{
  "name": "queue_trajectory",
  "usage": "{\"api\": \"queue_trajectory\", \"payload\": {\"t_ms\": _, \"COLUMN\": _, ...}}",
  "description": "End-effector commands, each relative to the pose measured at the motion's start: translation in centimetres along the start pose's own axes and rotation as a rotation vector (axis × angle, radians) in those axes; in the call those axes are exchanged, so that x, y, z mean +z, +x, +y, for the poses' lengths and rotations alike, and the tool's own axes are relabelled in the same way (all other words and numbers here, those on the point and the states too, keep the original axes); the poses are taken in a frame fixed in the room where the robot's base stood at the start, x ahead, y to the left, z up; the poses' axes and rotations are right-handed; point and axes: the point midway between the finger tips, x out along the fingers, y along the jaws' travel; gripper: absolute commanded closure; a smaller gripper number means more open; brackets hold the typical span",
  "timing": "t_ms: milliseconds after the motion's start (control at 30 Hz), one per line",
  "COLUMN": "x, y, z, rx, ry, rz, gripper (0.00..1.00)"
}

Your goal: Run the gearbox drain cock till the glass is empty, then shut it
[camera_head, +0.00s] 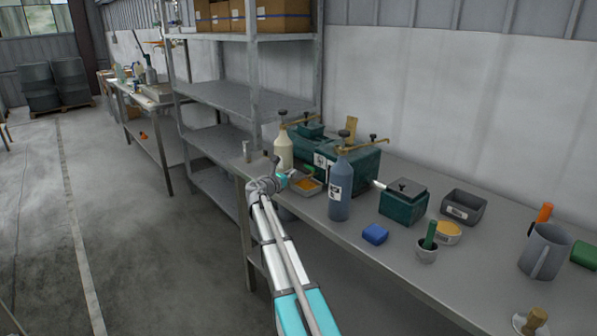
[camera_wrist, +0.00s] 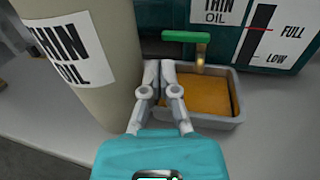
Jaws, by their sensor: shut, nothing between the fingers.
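The dark green gearbox (camera_head: 361,168) stands on the bench; its front carries a THIN OIL label. The gauge glass (camera_wrist: 262,32) is a dark strip with FULL and LOW marks and a red line at FULL; I cannot tell its level. The drain cock (camera_wrist: 200,55) is brass, with a green handle (camera_wrist: 186,37) lying crosswise to the left above the spout. A grey tray (camera_wrist: 236,98) below it holds amber oil (camera_wrist: 207,97). My gripper (camera_wrist: 160,68) is shut and empty, just left of the tray and short of the handle. No falling stream is visible.
A cream THIN OIL bottle (camera_wrist: 85,65) stands close on the gripper's left; it also shows in the head view (camera_head: 284,150). A blue-grey bottle (camera_head: 341,188) stands right of the tray. A blue block (camera_head: 375,234) and a small green box (camera_head: 403,207) are further right.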

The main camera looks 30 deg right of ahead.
Motion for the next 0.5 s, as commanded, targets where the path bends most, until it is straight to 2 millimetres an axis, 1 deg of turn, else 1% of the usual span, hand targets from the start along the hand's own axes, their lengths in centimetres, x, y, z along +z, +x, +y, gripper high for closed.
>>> {"api": "queue_trajectory", "payload": {"t_ms": 33, "x": 0.0, "y": -1.2, "z": 0.2, "rx": 0.003, "ry": 0.0, "rz": 0.0, "gripper": 1.0}}
{"api": "queue_trajectory", "payload": {"t_ms": 200, "x": 0.0, "y": -4.1, "z": 0.9, "rx": 0.003, "ry": 0.0, "rz": 0.0, "gripper": 1.0}}
{"api": "queue_trajectory", "payload": {"t_ms": 400, "x": 0.0, "y": -6.7, "z": 1.5, "rx": 0.002, "ry": 0.0, "rz": 0.0, "gripper": 1.0}}
{"api": "queue_trajectory", "payload": {"t_ms": 500, "x": 0.0, "y": -7.6, "z": 1.6, "rx": 0.0, "ry": 0.0, "rz": 0.0, "gripper": 1.0}}
